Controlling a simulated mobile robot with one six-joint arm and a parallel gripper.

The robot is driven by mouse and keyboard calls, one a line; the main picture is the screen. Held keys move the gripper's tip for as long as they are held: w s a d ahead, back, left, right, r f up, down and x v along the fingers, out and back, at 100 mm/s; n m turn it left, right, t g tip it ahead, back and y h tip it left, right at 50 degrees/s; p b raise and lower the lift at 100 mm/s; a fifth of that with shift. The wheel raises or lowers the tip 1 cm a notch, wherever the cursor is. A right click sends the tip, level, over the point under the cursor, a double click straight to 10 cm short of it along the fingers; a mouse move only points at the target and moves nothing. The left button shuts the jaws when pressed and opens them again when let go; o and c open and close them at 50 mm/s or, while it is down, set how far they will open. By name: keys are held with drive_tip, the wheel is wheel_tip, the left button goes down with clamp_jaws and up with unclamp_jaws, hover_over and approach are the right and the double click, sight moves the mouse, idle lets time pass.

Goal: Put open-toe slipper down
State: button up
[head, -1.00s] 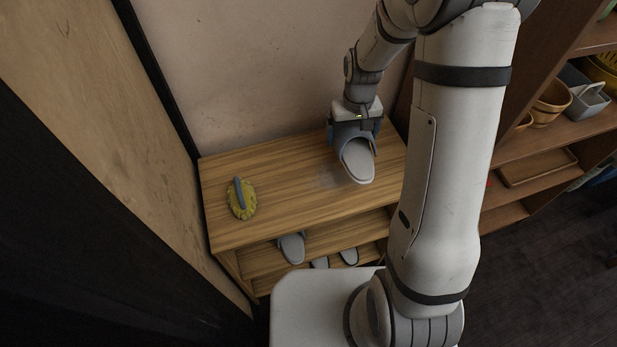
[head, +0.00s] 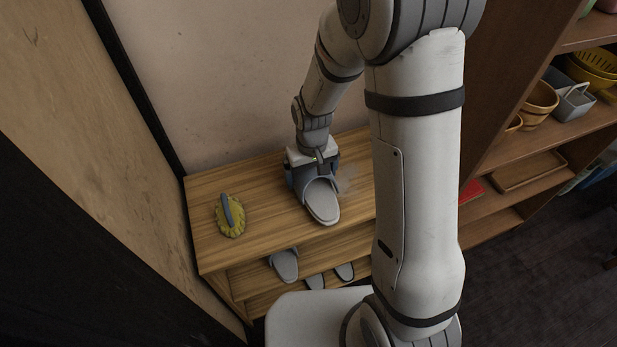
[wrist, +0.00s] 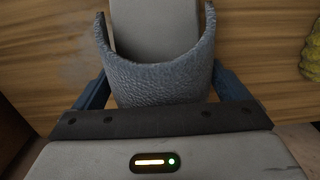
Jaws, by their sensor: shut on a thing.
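A grey open-toe slipper (head: 320,203) with a blue-grey textured strap is held by my gripper (head: 314,176) over the top of the wooden shoe shelf (head: 262,197). Its sole points toward the front edge of the shelf top. In the wrist view the strap (wrist: 158,75) lies between the two blue fingers of my gripper (wrist: 160,92), which are shut on it. I cannot tell whether the sole touches the wood.
A yellow brush with a blue-grey handle (head: 230,215) lies at the left of the shelf top. Several grey slippers (head: 285,265) sit on the levels below. A wall stands behind, and a brown shelf with baskets (head: 538,101) stands at the right.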

drive_tip(key=shift+f, duration=0.8)
drive_tip(key=shift+f, duration=0.15)
drive_tip(key=o, duration=0.7)
drive_tip(key=shift+c, duration=0.2)
